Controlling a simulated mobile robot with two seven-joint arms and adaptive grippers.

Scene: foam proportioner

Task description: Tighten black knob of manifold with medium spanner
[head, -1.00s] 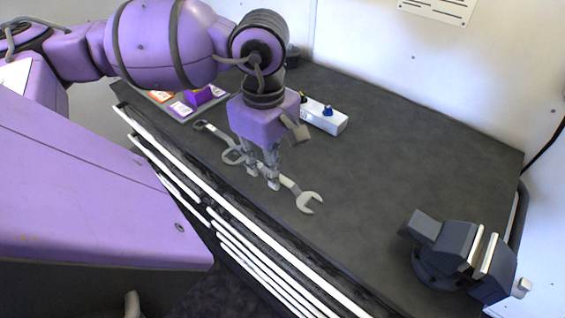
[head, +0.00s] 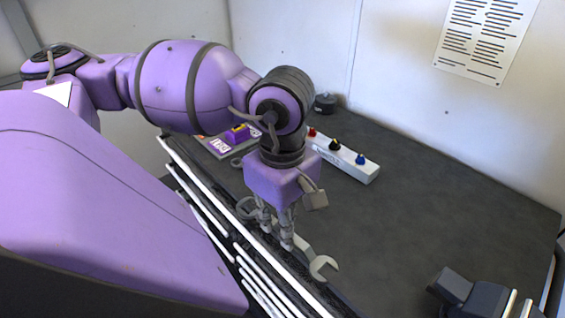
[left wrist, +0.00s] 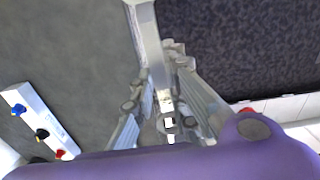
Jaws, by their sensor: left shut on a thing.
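The manifold (head: 344,162) is a white bar on the bench with a red knob (head: 311,132), a black knob (head: 334,145) and a blue knob (head: 360,159). It also shows in the left wrist view, with its black knob (left wrist: 42,134) in the middle. My left gripper (head: 278,240) is shut on a grey spanner (head: 322,266) near the bench's front edge, left of and nearer than the manifold. The spanner's open jaw points to the lower right; its ring end is partly hidden by the gripper. The spanner's handle (left wrist: 147,40) runs up from the fingers in the wrist view. My right gripper is out of view.
A dark vise (head: 470,298) is at the lower right. The bench middle is clear.

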